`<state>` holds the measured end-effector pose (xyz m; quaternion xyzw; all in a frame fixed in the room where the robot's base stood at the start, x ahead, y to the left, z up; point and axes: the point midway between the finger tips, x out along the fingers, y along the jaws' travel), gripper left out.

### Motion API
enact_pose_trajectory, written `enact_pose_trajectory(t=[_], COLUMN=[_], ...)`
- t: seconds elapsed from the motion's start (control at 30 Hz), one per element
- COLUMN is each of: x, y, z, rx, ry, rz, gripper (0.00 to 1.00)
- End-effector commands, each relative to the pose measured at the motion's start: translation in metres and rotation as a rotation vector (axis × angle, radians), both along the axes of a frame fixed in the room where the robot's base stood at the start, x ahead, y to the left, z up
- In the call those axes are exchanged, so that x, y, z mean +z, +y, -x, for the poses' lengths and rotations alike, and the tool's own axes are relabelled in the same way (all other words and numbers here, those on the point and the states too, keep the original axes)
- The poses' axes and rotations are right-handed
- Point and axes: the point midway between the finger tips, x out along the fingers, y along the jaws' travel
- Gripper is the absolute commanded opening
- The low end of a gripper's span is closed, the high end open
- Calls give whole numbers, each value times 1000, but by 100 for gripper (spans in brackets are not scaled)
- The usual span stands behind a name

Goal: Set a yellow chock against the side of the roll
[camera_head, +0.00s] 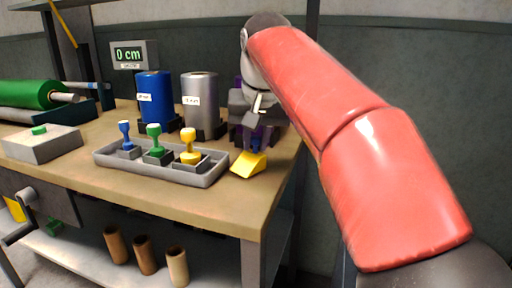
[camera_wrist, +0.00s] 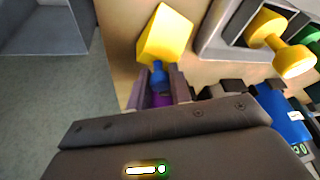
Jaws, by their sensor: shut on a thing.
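The yellow chock (camera_head: 249,165) is at the front right corner of the table, a wedge with a blue stem (camera_wrist: 158,74) on it. My gripper (camera_wrist: 160,88) is shut on that stem, and the chock (camera_wrist: 165,35) sticks out beyond the fingertips. I cannot tell if the chock rests on the tabletop or hangs just above it. A blue roll (camera_head: 154,98) and a silver roll (camera_head: 199,97) stand upright in dark holders behind the tray. A green roll (camera_head: 35,94) lies at the far left.
A grey tray (camera_head: 205,180) holds blue, green and yellow knobbed pieces, left of the chock. A grey box with a green button (camera_head: 40,131) sits at the left. A display (camera_head: 128,54) reads 0 cm. Brown tubes (camera_head: 145,254) stand on the lower shelf. The table's right edge is close.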

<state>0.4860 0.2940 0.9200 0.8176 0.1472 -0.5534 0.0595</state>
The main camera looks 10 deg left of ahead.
Motion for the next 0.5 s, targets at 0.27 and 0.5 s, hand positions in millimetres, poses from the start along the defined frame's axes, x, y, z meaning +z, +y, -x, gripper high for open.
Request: enact_pose_trajectory(t=[0.27,0.5], x=[-3,-6], y=[0,0], z=[0,0], rx=[0,0], ry=[-2,-1], rz=[-2,-1], gripper=[0,27])
